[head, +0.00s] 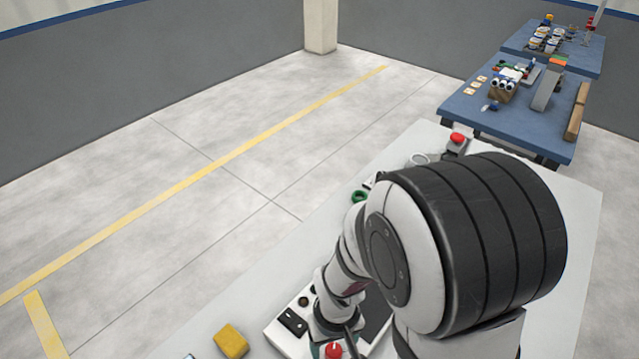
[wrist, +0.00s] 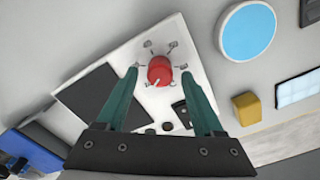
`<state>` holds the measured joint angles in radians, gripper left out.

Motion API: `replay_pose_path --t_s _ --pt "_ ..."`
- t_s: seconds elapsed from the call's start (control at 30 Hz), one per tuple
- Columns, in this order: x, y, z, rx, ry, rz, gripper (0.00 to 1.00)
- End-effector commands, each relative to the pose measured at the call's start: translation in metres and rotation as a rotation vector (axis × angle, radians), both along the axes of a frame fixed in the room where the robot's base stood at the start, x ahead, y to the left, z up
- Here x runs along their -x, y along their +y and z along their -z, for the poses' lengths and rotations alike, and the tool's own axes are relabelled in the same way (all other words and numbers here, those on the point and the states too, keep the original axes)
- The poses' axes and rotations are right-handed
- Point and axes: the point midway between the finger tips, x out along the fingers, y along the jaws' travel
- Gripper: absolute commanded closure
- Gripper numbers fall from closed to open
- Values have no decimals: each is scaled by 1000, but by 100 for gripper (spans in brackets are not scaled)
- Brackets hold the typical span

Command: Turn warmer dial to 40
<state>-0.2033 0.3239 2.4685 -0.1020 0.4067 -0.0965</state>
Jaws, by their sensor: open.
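The red warmer dial (wrist: 160,69) sits on a white panel (wrist: 118,53) in the wrist view. Small marks ring it, too small to read. A pale pointer line on the dial points to the picture's lower left. My gripper (wrist: 160,74) is open, with its two green fingers on either side of the dial and a gap showing on both sides. I cannot tell how high the fingertips are above the panel. In the head view the red dial (head: 333,351) shows at the bottom edge, and my arm hides much of the panel (head: 276,332).
A yellow block (wrist: 246,108) and a round blue-topped disc (wrist: 247,32) lie right of the panel in the wrist view. Black switches (head: 293,321) sit on the panel. A red button box (head: 457,141) stands at the table's far end. Blue tables (head: 470,110) stand beyond.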

Motion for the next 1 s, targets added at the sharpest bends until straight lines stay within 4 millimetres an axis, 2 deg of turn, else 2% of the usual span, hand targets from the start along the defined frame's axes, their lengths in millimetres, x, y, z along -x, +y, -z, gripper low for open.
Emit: replay_pose_path --t_s 0.13,0.43,0.8,1.0 --pt "0 0 14 0 1 0 31" --pt "0 0 17 0 -2 0 33" --pt "0 0 16 0 -2 0 99" --pt "0 0 16 0 -2 3 100"
